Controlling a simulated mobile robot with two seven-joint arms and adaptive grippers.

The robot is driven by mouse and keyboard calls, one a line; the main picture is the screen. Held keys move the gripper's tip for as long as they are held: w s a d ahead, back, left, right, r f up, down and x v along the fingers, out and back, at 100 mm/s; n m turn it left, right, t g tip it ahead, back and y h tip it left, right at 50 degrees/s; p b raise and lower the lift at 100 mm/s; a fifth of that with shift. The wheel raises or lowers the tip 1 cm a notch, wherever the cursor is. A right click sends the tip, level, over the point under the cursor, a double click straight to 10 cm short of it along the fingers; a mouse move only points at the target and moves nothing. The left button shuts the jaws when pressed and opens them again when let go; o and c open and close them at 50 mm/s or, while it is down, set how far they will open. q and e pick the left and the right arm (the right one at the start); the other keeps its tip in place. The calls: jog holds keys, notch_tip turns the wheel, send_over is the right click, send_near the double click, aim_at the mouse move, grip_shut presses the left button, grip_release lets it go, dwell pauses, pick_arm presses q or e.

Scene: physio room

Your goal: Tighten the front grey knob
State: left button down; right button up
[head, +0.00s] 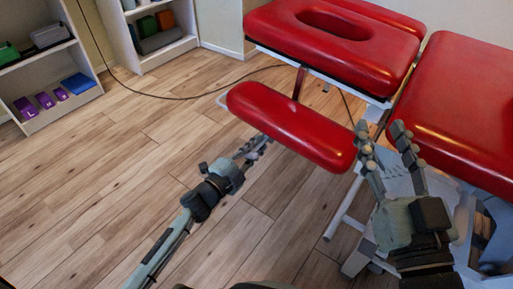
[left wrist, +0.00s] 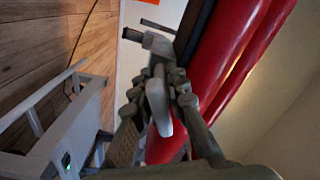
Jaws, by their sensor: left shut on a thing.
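In the left wrist view, a light grey elongated knob (left wrist: 159,106) sits between the fingers of my left gripper (left wrist: 158,88), which are shut on it. Another grey handle-like part (left wrist: 155,42) shows just beyond it. In the head view my left gripper (head: 250,150) is at the near side of the red armrest pad (head: 285,120), low beside the table; the knob is hidden there. My right gripper (head: 382,132) is open and empty, in front of the red table sections, with its fingers pointing up and away.
The red treatment table (head: 340,45) stands at the upper right, with its white frame (head: 342,212) below. A dark cable (head: 180,97) runs over the wooden floor. Shelves (head: 60,115) stand at the left wall. The floor at left is clear.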

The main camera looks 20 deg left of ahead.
pick_arm(q)
jog(key=m, duration=0.2)
jog(key=shift+f+m+b, duration=0.1)
jog(key=shift+m+b, duration=0.65)
jog(key=shift+m, duration=1.25)
pick_arm(e)
jog(key=shift+s+d+r+t+y, duration=0.1)
jog(key=shift+s+r+t+y, duration=0.15)
jog(key=shift+r+t, duration=0.45)
jog(key=shift+s+a+r+t+y, duration=0.15)
jog(key=shift+s+r+t, duration=0.25)
jog(key=shift+r, duration=0.55)
jog(key=shift+s+d+r+t+y, duration=0.2)
jog(key=shift+r+t, duration=0.4)
jog(key=shift+r, duration=0.3)
pick_arm(q)
jog(key=c, duration=1.5)
grip_release()
jog(key=shift+c, duration=0.2)
jog(key=shift+r, duration=0.2)
